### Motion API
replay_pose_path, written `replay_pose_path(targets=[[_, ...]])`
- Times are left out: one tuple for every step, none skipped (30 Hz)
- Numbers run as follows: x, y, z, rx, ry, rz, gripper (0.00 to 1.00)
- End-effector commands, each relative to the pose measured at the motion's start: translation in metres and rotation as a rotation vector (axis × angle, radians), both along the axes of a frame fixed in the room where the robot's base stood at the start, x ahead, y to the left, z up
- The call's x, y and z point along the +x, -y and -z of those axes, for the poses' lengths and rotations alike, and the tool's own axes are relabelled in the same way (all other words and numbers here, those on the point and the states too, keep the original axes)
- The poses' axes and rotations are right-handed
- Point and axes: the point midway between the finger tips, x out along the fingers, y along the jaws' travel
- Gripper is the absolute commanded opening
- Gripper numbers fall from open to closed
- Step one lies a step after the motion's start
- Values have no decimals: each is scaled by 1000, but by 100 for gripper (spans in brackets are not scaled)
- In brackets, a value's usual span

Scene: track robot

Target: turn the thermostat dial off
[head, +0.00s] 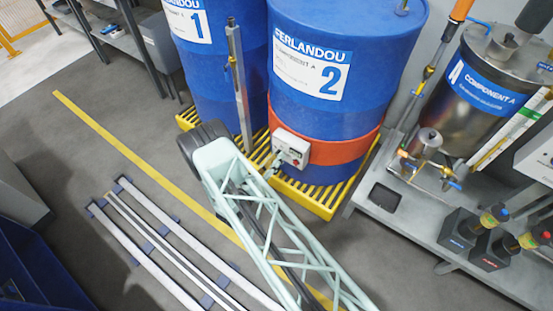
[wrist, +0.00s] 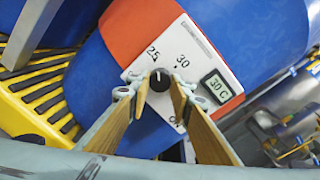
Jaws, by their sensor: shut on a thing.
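The thermostat is a white control box on the orange heater band (head: 345,150) around the blue drum 2 (head: 330,110). The box (head: 291,147) shows in the head view, and its face (wrist: 185,52) fills the middle of the wrist view. Its black round dial (wrist: 160,80) sits near the box's lower left, with a small light mark near its top. Printed marks 25 and 30 stand above it. My gripper (wrist: 160,92) is shut on the dial, one finger at each side. In the head view, my gripper (head: 272,168) is small and partly hidden.
The drums stand on a yellow grated pallet (head: 325,200). A blue drum 1 (head: 225,80) stands to the left, with a grey upright post (head: 238,80) in front. A steel tank (head: 475,100) stands on a grey bench at right. White floor rails (head: 165,245) lie at lower left.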

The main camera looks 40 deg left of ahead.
Motion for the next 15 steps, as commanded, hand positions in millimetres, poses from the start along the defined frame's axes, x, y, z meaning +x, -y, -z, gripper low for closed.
replay_pose_path(targets=[[0,0,0,-34,1,0,10],[0,0,0,-58,1,0,10],[0,0,0,-89,3,0,10],[0,0,0,-111,3,0,10],[0,0,0,-134,5,0,10],[0,0,0,-165,5,-1,10],[0,0,0,-188,7,0,10],[0,0,0,-212,7,0,10],[0,0,0,-242,8,0,10],[0,0,0,-265,8,1,10],[0,0,0,-288,9,0,10],[0,1,0,-319,10,0,10],[0,1,-1,-342,11,1,10],[0,1,-1,-366,12,0,10],[0,1,-1,-397,13,1,10]])
